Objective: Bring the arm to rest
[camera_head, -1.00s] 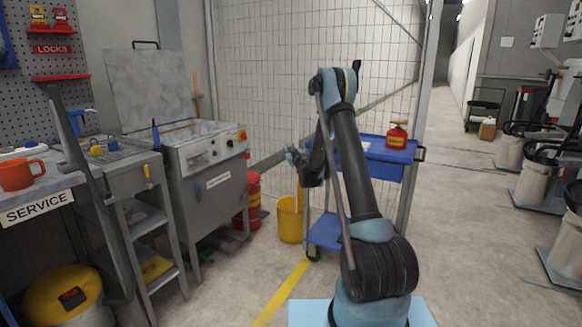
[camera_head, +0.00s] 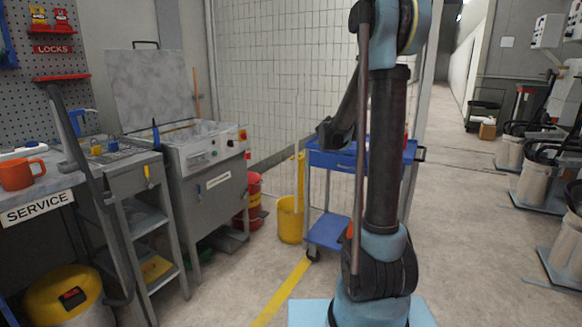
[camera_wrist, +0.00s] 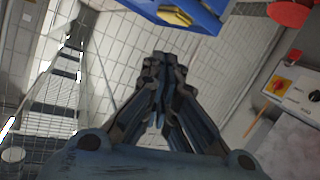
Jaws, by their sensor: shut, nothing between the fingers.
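My arm stands upright in the head view, with its upper joint near the top edge and a dark link slanting down to the left in front of the blue cart. My gripper (camera_wrist: 160,65) shows in the wrist view with its fingers together and nothing held between them. In the head view the fingers cannot be made out. In the wrist view the gripper appears clear of the surrounding things.
A blue cart (camera_head: 327,231) stands behind my arm, beside a yellow bucket (camera_head: 290,220). The grey washing unit (camera_head: 213,205) and a service bench with an orange mug (camera_head: 17,174) are on the left. Mesh fencing (camera_head: 262,80) stands behind.

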